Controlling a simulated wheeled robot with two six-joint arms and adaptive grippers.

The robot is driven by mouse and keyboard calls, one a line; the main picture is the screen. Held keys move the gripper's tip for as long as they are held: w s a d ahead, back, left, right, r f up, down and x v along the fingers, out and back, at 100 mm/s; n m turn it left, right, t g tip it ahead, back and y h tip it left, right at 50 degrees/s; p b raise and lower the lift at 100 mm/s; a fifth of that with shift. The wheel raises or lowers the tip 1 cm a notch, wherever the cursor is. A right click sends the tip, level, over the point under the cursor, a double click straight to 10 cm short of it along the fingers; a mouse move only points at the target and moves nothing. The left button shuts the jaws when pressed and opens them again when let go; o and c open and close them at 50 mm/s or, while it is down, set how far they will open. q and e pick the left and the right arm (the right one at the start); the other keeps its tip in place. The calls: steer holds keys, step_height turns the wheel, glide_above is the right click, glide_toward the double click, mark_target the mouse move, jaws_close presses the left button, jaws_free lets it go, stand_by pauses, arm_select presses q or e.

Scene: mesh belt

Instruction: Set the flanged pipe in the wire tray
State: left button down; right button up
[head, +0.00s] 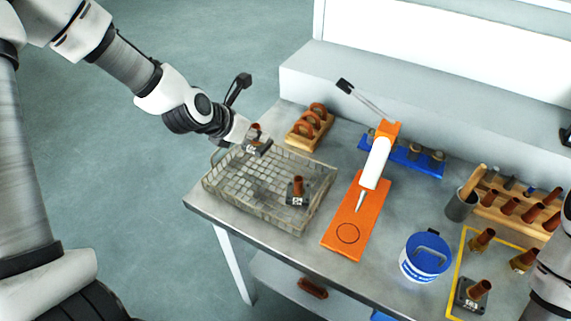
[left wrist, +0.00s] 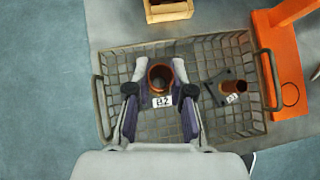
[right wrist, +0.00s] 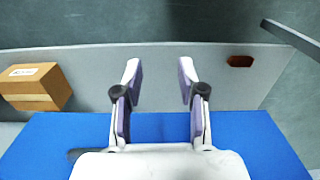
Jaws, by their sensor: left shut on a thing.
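The wire tray (head: 222,190) is a rectangular mesh basket at the left end of the table. My left gripper (left wrist: 160,90) is shut on a flanged pipe (head: 255,131), a copper-brown tube with a dark base and a white tag. It is over the far left part of the tray; the left wrist view shows this pipe (left wrist: 160,76) between the fingers. Whether its base touches the mesh is unclear. Another flanged pipe (head: 298,188) with a tagged dark square base is in the tray's right part. My right gripper (right wrist: 160,90) is open and empty, above a blue surface.
An orange press stand (head: 348,215) is right of the tray, and a wooden block with brown rings (head: 308,128) behind it. A blue-white tub (head: 426,258) is farther right. More flanged pipes (head: 473,292) stand in a yellow-outlined area (head: 456,262) near a wooden rack (head: 515,212).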

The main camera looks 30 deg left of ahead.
arm_select(q)
steer(key=s+f, duration=0.1)
steer(key=s+a+f, duration=0.1)
steer(key=f, duration=0.1)
steer(key=s+f, duration=0.1)
steer(key=shift+a+f, duration=0.15)
steer(key=shift+a, duration=0.05)
steer(key=f, duration=0.3)
steer(key=w+d+f, duration=0.1)
steer(key=shift+f, duration=0.15)
steer(key=shift+w+f, duration=0.15)
steer(key=shift+s+a, duration=0.2)
steer(key=shift+s, duration=0.1)
steer(key=c, duration=1.4)
jaws_free()
steer(key=shift+c, duration=0.2)
steer(key=o, duration=0.4)
steer(key=shift+w+d, duration=0.1)
steer(key=shift+w, duration=0.05)
arm_select(e)
steer(key=shift+s+a+r, duration=0.2)
steer(key=shift+s+r, duration=0.05)
steer(key=shift+s, duration=0.4)
